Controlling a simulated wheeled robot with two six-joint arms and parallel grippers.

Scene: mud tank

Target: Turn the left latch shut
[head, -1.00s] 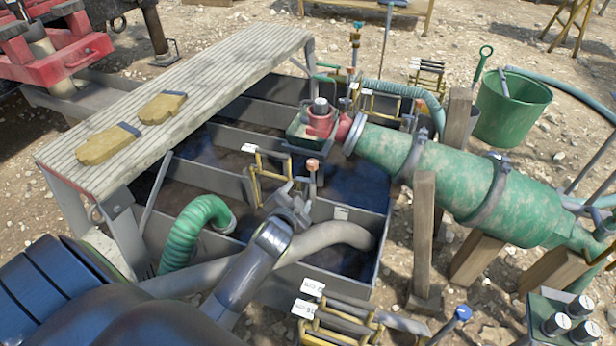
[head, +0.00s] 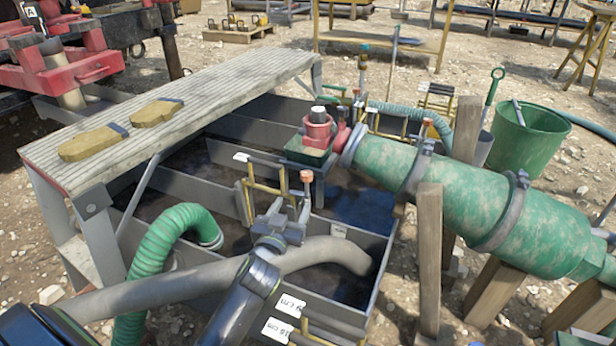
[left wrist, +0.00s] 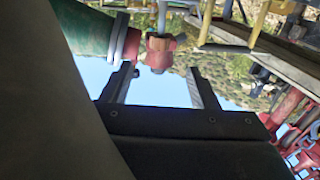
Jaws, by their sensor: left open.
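An orange-capped upright handle (head: 306,178), which looks like the left latch, stands by a yellow-framed gate in the grey tank (head: 352,292). My left gripper (head: 289,207) is open just in front of it in the head view, over the grey pipe. In the left wrist view, which looks upside down, an orange-red knob (left wrist: 160,52) shows beyond and between the two spread fingers (left wrist: 160,72). The fingers do not visibly hold it. I cannot tell how far the handle is turned. A second orange-capped handle (head: 427,122) stands farther right. My right gripper is not in view.
A ribbed walkway (head: 200,100) with gloves (head: 95,143) lies along the tank's left side. A green ribbed hose (head: 150,255) and a grey pipe (head: 330,250) cross near my left arm. A large green cylinder (head: 460,200) on wooden posts blocks the right. A green bucket (head: 530,138) stands behind.

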